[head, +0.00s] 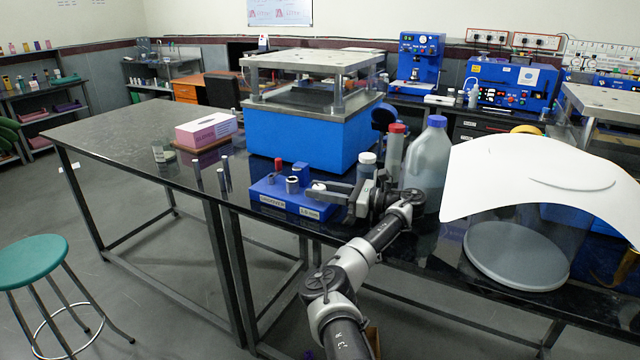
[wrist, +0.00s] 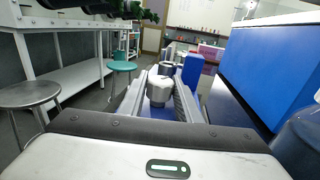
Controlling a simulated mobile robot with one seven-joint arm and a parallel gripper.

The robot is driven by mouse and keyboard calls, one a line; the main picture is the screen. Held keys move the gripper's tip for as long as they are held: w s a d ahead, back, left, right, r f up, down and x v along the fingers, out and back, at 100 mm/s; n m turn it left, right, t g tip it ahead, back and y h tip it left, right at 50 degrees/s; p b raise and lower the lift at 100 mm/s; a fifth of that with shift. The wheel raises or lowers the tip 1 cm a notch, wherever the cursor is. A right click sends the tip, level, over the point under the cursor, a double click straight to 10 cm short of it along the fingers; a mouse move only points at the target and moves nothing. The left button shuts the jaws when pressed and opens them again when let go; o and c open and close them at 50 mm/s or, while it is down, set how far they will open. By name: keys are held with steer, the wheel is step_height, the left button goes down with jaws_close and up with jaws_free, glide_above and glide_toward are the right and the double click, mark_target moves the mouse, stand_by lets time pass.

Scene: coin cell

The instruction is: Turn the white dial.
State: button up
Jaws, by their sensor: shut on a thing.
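The white dial (head: 318,186) sits at the right end of a blue labelled base (head: 262,194) on the dark table. In the wrist view the dial (wrist: 158,88) is a white and grey round knob between my two fingers. My gripper (head: 322,190) reaches in from the right, and its fingers are shut on the dial. In the wrist view my gripper (wrist: 162,92) has one finger on each side of it. The fingers partly cover the dial in the head view.
A metal cylinder (head: 292,184) and a blue block (head: 300,171) stand on the base near the dial. A white-capped jar (head: 367,168), a red-capped tube (head: 396,150) and a large blue-capped bottle (head: 428,168) crowd the gripper's right. A blue press (head: 300,135) stands behind.

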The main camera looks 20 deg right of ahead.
steer(key=shift+a, duration=0.15)
stand_by(0.3)
steer(key=o, duration=1.1)
steer(key=shift+w+f, duration=0.1)
steer(key=shift+c, duration=0.2)
